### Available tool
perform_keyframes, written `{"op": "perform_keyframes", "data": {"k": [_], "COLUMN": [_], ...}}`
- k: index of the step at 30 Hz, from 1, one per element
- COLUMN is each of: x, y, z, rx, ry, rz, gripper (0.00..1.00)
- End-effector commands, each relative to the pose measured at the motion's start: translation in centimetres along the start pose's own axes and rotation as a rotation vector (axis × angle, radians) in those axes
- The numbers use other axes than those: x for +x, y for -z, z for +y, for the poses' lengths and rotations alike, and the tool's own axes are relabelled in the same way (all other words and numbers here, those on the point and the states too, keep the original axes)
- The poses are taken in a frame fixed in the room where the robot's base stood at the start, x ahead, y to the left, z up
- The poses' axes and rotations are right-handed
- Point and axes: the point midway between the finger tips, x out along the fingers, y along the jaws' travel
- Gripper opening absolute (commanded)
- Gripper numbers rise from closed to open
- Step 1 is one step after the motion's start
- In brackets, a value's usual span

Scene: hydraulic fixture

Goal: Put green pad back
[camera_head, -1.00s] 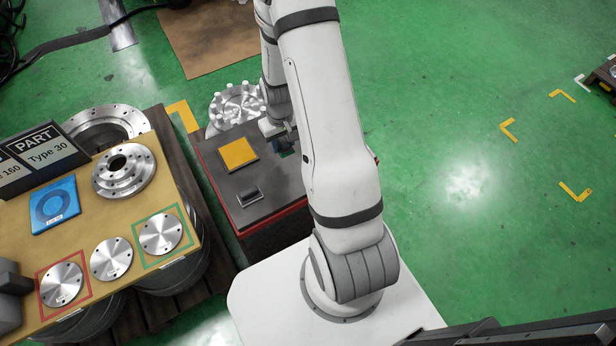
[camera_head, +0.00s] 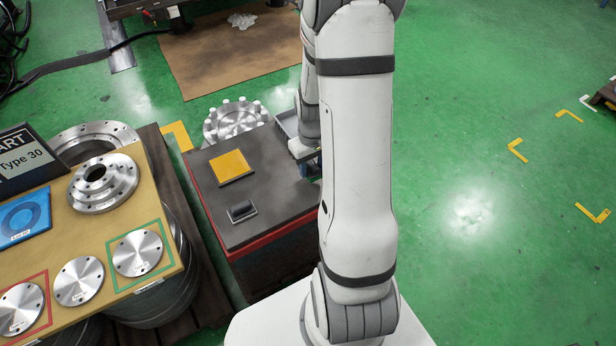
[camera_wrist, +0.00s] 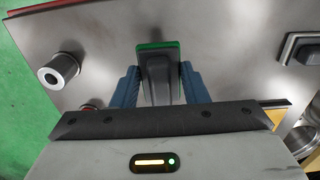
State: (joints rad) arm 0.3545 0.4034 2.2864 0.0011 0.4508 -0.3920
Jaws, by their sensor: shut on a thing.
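The green pad (camera_wrist: 158,46) shows in the wrist view as a green edge around a dark grey upright grip block. My gripper (camera_wrist: 160,75) is shut on that block, with a blue finger on each side. Whether the pad touches the surface below cannot be told. In the head view my gripper is mostly hidden behind my arm, near the right edge of the dark-topped stand (camera_head: 275,195). A yellow pad (camera_head: 231,168) lies on that stand, and its corner shows in the wrist view (camera_wrist: 275,117).
A black handle (camera_head: 242,212) sits on the stand's front part. A metal pin (camera_wrist: 60,70) stands at left in the wrist view. A bolted flange (camera_head: 236,120) and a grey tray (camera_head: 286,122) are behind the stand. A parts table (camera_head: 160,205) is at left. Green floor at right is open.

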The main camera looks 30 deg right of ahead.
Motion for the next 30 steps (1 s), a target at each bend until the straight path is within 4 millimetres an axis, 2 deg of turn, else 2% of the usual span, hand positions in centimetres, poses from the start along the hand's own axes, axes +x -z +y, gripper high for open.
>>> {"op": "perform_keyframes", "data": {"k": [7,19,20,27,30], "x": [3.4,4.0,3.9,3.9,3.9], "y": [0.0,0.0,0.0,0.0,0.0], "z": [0.0,0.0,0.1,0.1,0.1], "rx": [0.001,0.002,0.002,0.002,0.002], "ry": [0.001,0.0,0.0,0.0,0.0], "rz": [-0.002,0.0,0.0,0.0,0.0], "gripper": [0.15,0.15,0.42,0.61,0.62]}}
